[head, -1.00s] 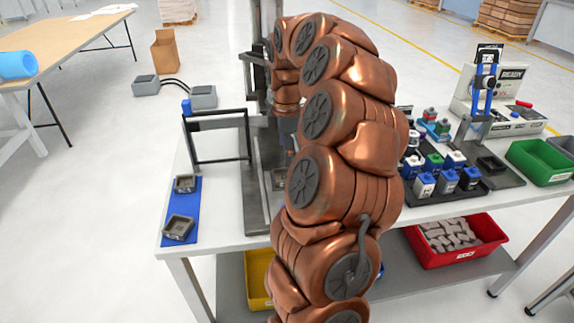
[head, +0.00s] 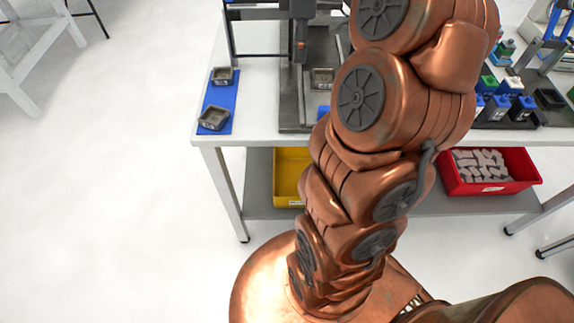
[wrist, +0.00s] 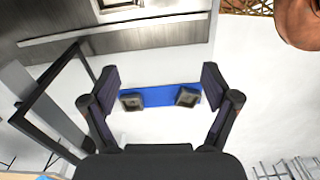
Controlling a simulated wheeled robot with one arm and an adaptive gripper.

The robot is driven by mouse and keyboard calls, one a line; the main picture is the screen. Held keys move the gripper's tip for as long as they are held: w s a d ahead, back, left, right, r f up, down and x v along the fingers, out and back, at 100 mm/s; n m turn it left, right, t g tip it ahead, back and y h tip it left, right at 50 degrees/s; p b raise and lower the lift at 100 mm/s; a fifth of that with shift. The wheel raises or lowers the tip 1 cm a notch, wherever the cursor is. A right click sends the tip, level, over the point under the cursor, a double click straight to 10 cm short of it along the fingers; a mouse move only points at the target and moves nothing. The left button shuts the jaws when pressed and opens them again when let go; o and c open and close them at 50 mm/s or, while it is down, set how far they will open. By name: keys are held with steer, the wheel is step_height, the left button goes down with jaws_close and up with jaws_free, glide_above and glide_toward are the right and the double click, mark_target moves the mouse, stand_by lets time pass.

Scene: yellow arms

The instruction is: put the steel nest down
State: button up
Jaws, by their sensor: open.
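Two small square steel nests, one farther back (head: 222,76) and one nearer (head: 213,118), sit apart on a blue mat (head: 211,100) at the table's left end. A third steel nest (head: 322,78) stands on the grey base plate of the press. In the wrist view, my gripper (wrist: 158,78) is open and empty, its two fingers spread to either side of the mat, where both nests (wrist: 131,102) (wrist: 187,97) show between and beyond them. My gripper is hidden behind my arm in the head view.
The press (head: 300,40) and a black frame (head: 232,35) stand beside the mat. Blue and white blocks (head: 497,106) stand in a holder at the right. A yellow bin (head: 290,175) and a red bin (head: 462,185) sit on the lower shelf. White tabletop around the mat is bare.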

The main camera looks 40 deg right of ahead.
steer(key=s+a+f+m+g, duration=0.1)
steer(key=s+a+f+m, duration=0.15)
steer(key=s+a, duration=0.6)
steer(key=s+a+f+m, duration=0.25)
steer(key=s+a, duration=0.35)
steer(key=a, duration=0.5)
steer(key=s+a+f+m, duration=0.3)
steer(key=s+m, duration=0.1)
steer(key=s, duration=0.5)
steer(key=shift+s+f+m+g, duration=0.2)
steer(key=shift+m+g, duration=0.1)
steer(key=shift+g, duration=0.1)
